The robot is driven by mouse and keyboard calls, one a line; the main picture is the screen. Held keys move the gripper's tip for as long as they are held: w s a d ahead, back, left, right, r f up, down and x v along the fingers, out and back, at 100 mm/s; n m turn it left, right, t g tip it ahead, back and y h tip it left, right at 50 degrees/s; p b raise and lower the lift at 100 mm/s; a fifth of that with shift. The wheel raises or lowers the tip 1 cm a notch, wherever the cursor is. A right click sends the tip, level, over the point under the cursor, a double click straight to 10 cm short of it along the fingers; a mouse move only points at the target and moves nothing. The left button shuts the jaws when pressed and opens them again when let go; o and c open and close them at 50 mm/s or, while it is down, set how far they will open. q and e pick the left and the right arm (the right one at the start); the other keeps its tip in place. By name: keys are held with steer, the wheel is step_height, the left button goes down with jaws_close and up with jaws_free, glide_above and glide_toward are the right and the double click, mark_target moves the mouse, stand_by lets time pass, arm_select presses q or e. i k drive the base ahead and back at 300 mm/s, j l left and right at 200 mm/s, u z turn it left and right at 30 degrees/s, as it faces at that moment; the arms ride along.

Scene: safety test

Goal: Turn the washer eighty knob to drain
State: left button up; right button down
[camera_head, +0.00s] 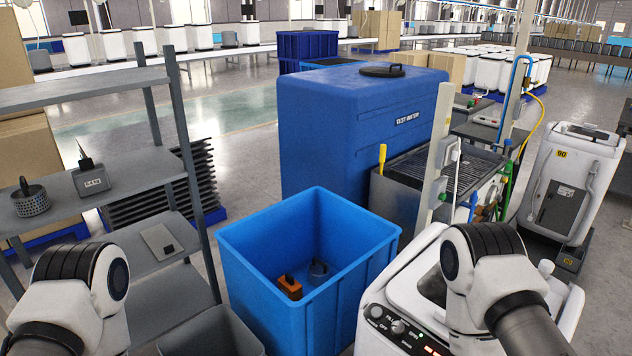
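A white washer (395,285) stands at the bottom right, close to me, partly hidden by my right arm. Lit red digits show lower on the panel, partly cut off, and I see no clear number eighty. My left arm links are at the lower left and my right arm links cross the washer. Neither gripper is in view.
A blue open bin (308,250) with an orange item (289,287) inside stands left of the washer. A grey shelf (95,190) is at the left. A blue test water tank (345,125) stands behind. Another washer (570,190), marked 90, is at the right.

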mark_target(398, 329)
steer(key=k+l, duration=0.15)
steer(key=l, duration=0.25)
steer(key=k+l, duration=0.1)
steer(key=l, duration=0.25)
steer(key=k+l+u, duration=0.1)
steer(key=l, duration=0.3)
steer(key=k+l, duration=0.2)
steer(key=l, duration=0.2)
steer(key=k+l, duration=0.15)
steer(key=l, duration=0.2)
steer(key=k+l+u, duration=0.1)
steer(key=l, duration=0.3)
steer(key=k+l, duration=0.5)
steer(key=l+u, duration=0.05)
steer(key=l, duration=0.1)
